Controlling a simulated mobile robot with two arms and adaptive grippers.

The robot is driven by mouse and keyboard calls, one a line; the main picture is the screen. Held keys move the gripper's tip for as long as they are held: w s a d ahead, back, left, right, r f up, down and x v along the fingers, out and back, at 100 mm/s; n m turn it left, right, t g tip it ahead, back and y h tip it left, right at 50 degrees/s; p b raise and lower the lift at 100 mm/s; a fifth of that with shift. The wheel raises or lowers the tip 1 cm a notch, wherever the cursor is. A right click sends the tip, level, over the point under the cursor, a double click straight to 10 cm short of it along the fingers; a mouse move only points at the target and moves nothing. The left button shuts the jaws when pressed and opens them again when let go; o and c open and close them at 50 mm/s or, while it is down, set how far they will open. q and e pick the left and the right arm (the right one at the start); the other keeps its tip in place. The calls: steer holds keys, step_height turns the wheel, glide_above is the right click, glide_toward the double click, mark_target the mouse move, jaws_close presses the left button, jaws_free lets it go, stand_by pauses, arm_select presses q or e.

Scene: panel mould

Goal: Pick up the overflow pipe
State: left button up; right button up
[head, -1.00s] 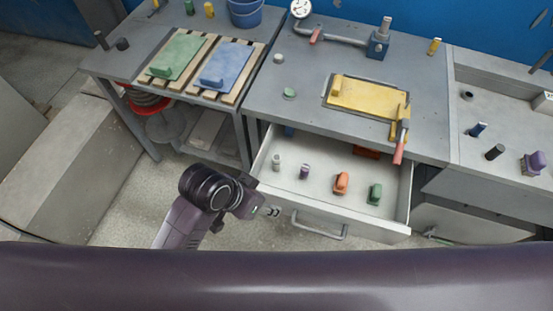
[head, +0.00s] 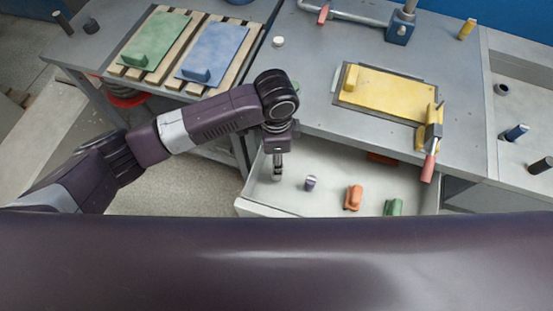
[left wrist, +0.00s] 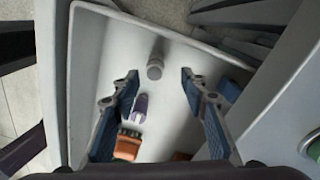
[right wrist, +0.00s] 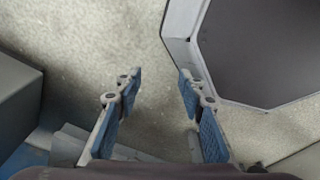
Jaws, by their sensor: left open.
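A short grey upright cylinder (left wrist: 155,68), which I take to be the overflow pipe, stands in the open drawer (left wrist: 82,80). In the left wrist view it appears between the spread fingertips of my left gripper (left wrist: 158,76). Those fingers are open, and no contact shows. My right gripper (right wrist: 160,76) is open and empty above bare floor. It is outside the head view.
A purple-and-white piece (head: 310,183), an orange piece (head: 353,197) and a green piece (head: 394,207) stand to the right in the drawer. The bench top (head: 320,110) with a yellow panel (head: 385,92) overhangs behind. Blue and green panels lie on slats at left.

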arm_select(q)
steer(key=shift+f, duration=0.3)
steer(key=f, duration=0.1)
steer(key=s+f, duration=0.1)
steer(key=f, duration=0.1)
steer(key=shift+f+p, duration=0.1)
steer(key=shift+p, duration=0.3)
step_height(320, 180, down, 3)
steer(key=shift+r, duration=0.1)
steer(key=shift+f, duration=0.4)
steer(key=shift+w, duration=0.1)
jaws_close()
arm_select(e)
steer(key=s, duration=0.3)
steer(key=shift+s+r, duration=0.15)
steer(key=shift+r, duration=0.2)
